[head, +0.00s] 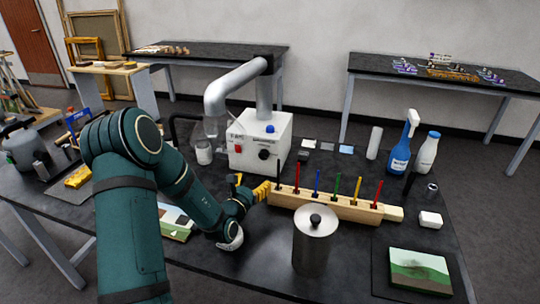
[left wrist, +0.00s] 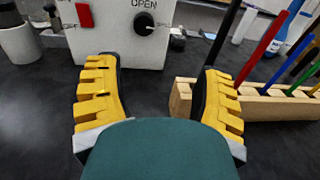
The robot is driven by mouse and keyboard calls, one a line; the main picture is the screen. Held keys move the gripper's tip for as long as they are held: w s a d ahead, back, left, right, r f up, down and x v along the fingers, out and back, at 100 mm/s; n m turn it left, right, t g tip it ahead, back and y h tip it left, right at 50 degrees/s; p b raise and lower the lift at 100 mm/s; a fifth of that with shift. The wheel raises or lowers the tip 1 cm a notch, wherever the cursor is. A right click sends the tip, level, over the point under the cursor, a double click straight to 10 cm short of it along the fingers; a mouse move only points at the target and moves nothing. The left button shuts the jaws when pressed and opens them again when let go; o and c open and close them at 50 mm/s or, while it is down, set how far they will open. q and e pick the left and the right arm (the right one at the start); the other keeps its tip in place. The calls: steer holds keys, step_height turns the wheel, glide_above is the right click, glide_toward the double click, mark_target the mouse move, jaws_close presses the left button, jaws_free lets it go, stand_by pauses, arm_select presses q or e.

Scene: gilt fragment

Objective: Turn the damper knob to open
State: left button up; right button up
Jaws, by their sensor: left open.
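The damper knob (head: 264,154) is a round black knob on the front of a white extractor box (head: 244,139). In the left wrist view the knob (left wrist: 144,23) sits below the word OPEN, and its light mark points right, towards lettering I cannot read surely. My left gripper (head: 250,184) is in front of the box and below it, with yellow fingers spread. In the left wrist view my left gripper (left wrist: 158,70) is open and empty, with the knob beyond the fingertips, untouched. My right gripper is not in view.
A wooden rack (head: 325,205) of coloured tools stands close right of my left gripper. A metal canister (head: 315,245) is nearer. A glass jar (head: 204,153) stands left of the box. A red switch (head: 238,149) is left of the knob. Dark tabletop is clear before the box.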

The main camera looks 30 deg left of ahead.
mark_target(263, 155)
arm_select(q)
steer(key=shift+n+y, duration=0.5)
steer(key=shift+y, duration=0.3)
steer(key=x, duration=0.4)
steer(key=a+b+x, duration=0.1)
steer(key=x, duration=0.9)
steer(key=shift+s+a+b, duration=0.1)
steer(key=shift+a+b, duration=0.2)
jaws_close()
